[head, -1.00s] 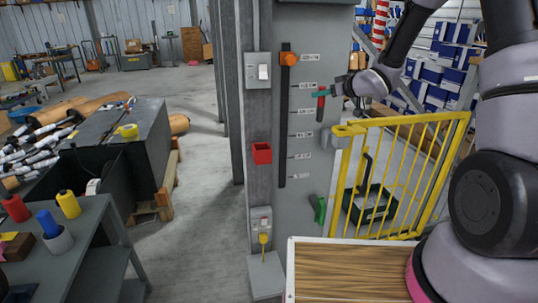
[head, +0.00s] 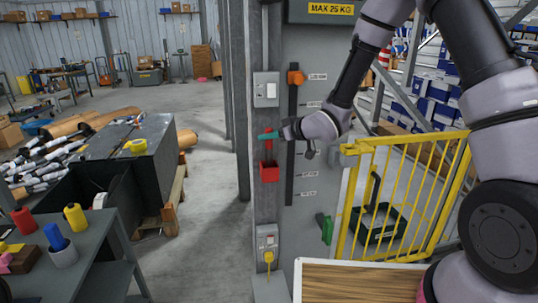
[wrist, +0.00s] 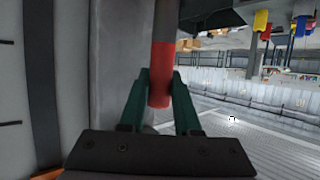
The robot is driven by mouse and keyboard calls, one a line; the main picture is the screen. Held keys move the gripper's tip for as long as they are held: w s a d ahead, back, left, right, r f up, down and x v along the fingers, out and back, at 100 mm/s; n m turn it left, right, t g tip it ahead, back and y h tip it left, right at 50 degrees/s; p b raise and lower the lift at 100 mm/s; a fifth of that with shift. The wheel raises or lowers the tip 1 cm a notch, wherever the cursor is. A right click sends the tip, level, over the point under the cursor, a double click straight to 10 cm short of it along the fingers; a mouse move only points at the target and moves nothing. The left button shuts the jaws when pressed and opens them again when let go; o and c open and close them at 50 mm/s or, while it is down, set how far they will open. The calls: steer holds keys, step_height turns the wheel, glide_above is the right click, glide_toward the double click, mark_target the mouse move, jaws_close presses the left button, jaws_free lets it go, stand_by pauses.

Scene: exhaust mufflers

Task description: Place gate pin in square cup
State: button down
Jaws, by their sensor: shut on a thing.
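The gate pin is red with a grey shank in the wrist view (wrist: 160,85). My gripper (wrist: 160,78) is shut on its red part between two green fingers. In the head view my gripper (head: 268,136) holds the pin (head: 268,146) roughly upright, directly above the red square cup (head: 269,172) on the grey post. The pin's lower end is close to the cup's rim; I cannot tell whether it is inside. The cup does not show clearly in the wrist view.
A grey panel with a dark slotted strip (head: 292,140) stands right of the cup. A yellow gate (head: 405,195) is further right. A switch box (head: 266,90) is above the cup and a socket with a yellow plug (head: 268,243) below.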

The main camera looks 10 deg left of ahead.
mark_target(269, 149)
steer(key=shift+f, duration=2.35)
steer(key=shift+f, duration=0.15)
steer(key=c, duration=0.6)
jaws_free()
